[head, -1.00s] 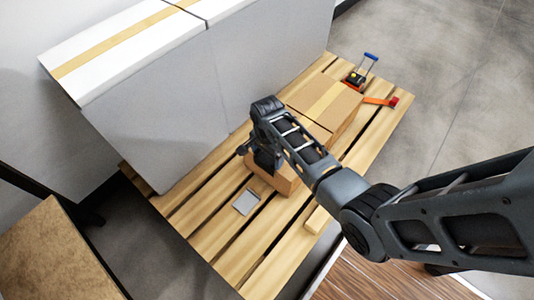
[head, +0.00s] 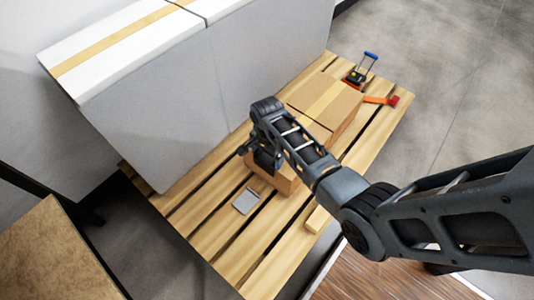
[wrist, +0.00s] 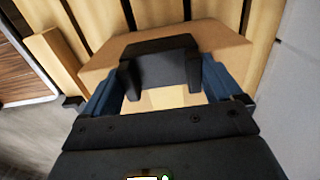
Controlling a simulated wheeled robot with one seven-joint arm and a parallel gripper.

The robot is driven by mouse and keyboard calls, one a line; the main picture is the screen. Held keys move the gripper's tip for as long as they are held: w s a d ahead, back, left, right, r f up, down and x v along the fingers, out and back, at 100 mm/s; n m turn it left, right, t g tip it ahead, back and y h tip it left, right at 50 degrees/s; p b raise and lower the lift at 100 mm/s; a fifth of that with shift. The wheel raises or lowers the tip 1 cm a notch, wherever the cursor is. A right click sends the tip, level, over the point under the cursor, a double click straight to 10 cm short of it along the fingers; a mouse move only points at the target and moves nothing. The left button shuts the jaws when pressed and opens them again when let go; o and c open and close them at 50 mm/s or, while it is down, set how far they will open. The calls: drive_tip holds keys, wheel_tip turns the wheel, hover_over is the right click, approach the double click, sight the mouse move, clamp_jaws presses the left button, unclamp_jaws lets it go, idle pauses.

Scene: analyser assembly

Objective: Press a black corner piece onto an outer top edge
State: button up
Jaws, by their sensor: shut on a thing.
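My gripper (wrist: 160,100) is shut on a black corner piece (wrist: 160,62), which sits between the two blue-grey fingers in the wrist view. In the head view my gripper (head: 262,158) is over the near end of a cardboard box on the pallet, and the corner piece cannot be made out there. Large white boxes (head: 200,105) with a tape strip along the white top (head: 125,40) stand left of my gripper. Their long outer top edge is higher and to the left, apart from the gripper.
The cardboard box (head: 325,98) lies on the wooden pallet (head: 190,215). A small grey plate (head: 246,201) lies on the slats. A blue-handled tool (head: 361,70) and an orange-red strap piece (head: 382,100) lie at the far end. A brown board (head: 55,255) is at lower left.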

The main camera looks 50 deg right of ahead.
drive_tip(key=o, duration=0.7)
wheel_tip(320, 180, up, 7)
drive_tip(key=p, duration=0.7)
idle(1.0)
